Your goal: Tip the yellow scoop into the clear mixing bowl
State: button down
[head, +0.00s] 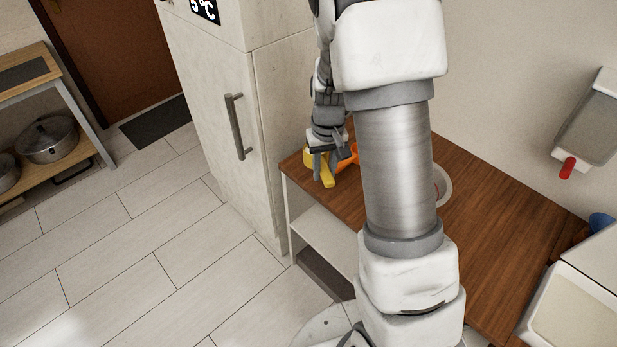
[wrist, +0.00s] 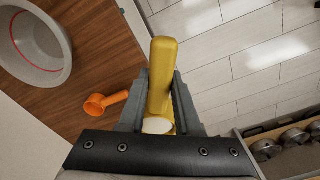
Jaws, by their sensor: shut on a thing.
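The yellow scoop (head: 327,176) is held in my gripper (head: 326,150) over the counter's left end in the head view. In the wrist view my gripper (wrist: 163,85) is shut on the yellow scoop (wrist: 162,65), with its handle between the fingers. A white content shows in the scoop near the gripper's base. The clear mixing bowl (wrist: 55,72) stands on the wooden counter at the upper left of the wrist view, apart from the scoop. In the head view only the bowl's right rim (head: 447,184) shows past my arm.
An orange scoop (wrist: 107,102) lies on the wooden counter (head: 490,205) between the bowl and my gripper. A tall white cabinet (head: 215,110) stands left of the counter. A shelf with pots (head: 48,138) is far left. The tiled floor between is clear.

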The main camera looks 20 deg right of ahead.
jog(key=s+d+f+m+b, duration=0.1)
jog(key=d+b, duration=0.3)
jog(key=d, duration=0.5)
jog(key=s+d+f+m+t+b, duration=0.1)
jog(key=s+d+b, duration=0.3)
jog(key=d, duration=0.6)
jog(key=s+d+f+b, duration=0.3)
jog(key=d+b, duration=0.3)
jog(key=d, duration=0.3)
jog(key=shift+s+d+m, duration=0.25)
jog(key=shift+d+m, duration=0.1)
jog(key=shift+m, duration=0.05)
jog(key=shift+s+d+h, duration=0.3)
jog(key=shift+s+d, duration=0.1)
jog(key=shift+d, duration=0.1)
jog(key=shift+f, duration=0.15)
jog(key=shift+a+f+h, duration=0.1)
jog(key=shift+f+h, duration=0.2)
jog(key=shift+h, duration=0.5)
jog(key=shift+f+g+h+p, duration=0.2)
jog(key=shift+f+h+p, duration=0.15)
jog(key=shift+h, duration=0.3)
jog(key=shift+f+g+h+p, duration=0.2)
jog(key=shift+f+h+p, duration=0.1)
jog(key=shift+h, duration=0.35)
jog(key=shift+r+h+p, duration=0.1)
jog(key=shift+h+p, duration=0.5)
